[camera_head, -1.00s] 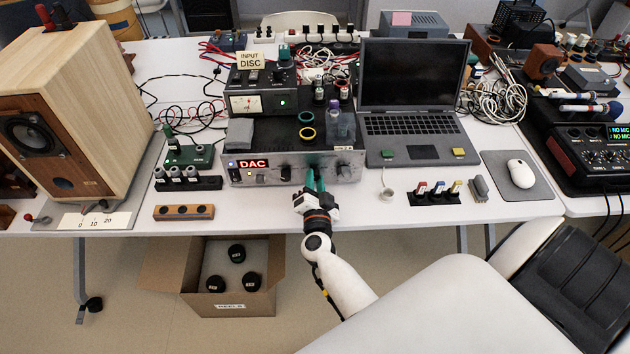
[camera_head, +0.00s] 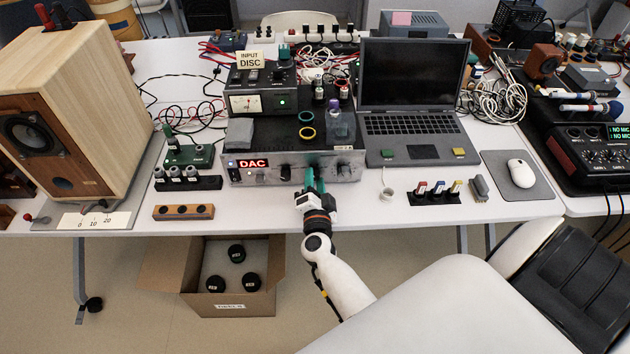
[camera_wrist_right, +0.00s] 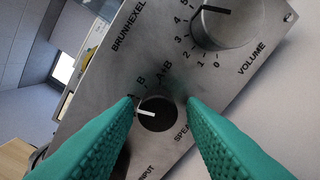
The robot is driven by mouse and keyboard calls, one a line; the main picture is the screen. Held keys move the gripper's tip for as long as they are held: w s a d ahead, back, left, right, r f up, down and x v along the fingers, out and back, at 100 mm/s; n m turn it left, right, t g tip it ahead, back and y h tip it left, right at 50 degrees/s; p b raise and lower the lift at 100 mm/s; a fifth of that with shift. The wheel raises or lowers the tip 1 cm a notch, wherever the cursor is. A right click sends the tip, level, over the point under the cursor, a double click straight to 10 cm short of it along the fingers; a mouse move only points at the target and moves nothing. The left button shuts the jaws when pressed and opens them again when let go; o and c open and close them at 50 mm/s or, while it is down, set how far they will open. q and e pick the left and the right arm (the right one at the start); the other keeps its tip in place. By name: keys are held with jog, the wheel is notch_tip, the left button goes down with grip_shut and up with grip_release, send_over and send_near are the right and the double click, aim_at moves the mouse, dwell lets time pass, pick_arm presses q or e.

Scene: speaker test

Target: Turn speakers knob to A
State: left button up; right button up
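The silver amplifier (camera_head: 273,166) stands on the table with its red-lit DAC display facing me. In the right wrist view, its dark speakers knob (camera_wrist_right: 160,119) carries a white pointer line that points left and slightly up in the picture. The labels B and A+B show above the knob; the A position is not clearly readable beside the left finger. My right gripper (camera_wrist_right: 161,102) has its green fingers apart, one on each side of the knob; I cannot tell whether they touch it. In the head view, the right gripper (camera_head: 315,180) is at the amplifier's front. My left gripper is out of view.
The volume knob (camera_wrist_right: 228,22) is close by on the same panel. A laptop (camera_head: 412,125) stands right of the amplifier, and a wooden speaker (camera_head: 95,75) stands at the left.

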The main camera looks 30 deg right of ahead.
jog(key=shift+o, duration=0.6)
jog(key=shift+r, duration=0.1)
jog(key=shift+s+a, duration=0.15)
jog(key=shift+s, duration=0.1)
jog(key=p+v, duration=0.2)
jog(key=v, duration=0.9)
jog(key=shift+s+a, duration=0.2)
